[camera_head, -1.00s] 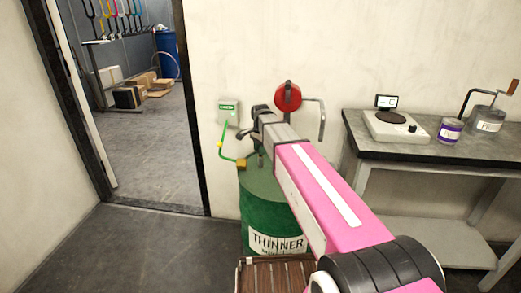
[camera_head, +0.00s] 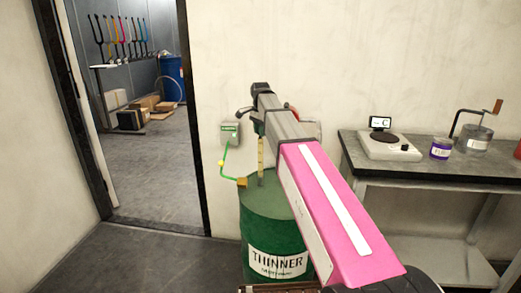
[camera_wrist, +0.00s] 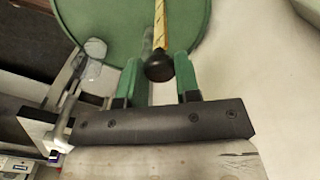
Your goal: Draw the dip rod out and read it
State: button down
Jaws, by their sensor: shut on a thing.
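My gripper (camera_head: 259,127) is above the drum, shut on the black knob (camera_wrist: 159,67) of the dip rod, which sits between the green fingers (camera_wrist: 157,72) in the wrist view. The dip rod (camera_head: 261,162) is a yellow, marked rod hanging upright below my gripper, down to the lid of the green drum (camera_head: 255,218). It also shows in the wrist view (camera_wrist: 160,24). The drum carries a "THINNER" label (camera_head: 277,263). Whether the rod's lower end is still inside the drum cannot be told. The rod's marks are too small to read.
A red round part (camera_head: 291,108) behind my arm is mostly hidden. A green wire runs from a wall box (camera_head: 229,133) to a yellow clamp (camera_head: 242,182) at the drum rim. A bench (camera_head: 425,166) with a scale (camera_head: 388,146) and cans stands right. A doorway opens left.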

notch_tip(320, 180, up, 10)
dwell(0.3)
jog(key=shift+r, duration=0.1)
jog(key=c, duration=0.8)
grip_release()
notch_tip(320, 180, up, 11)
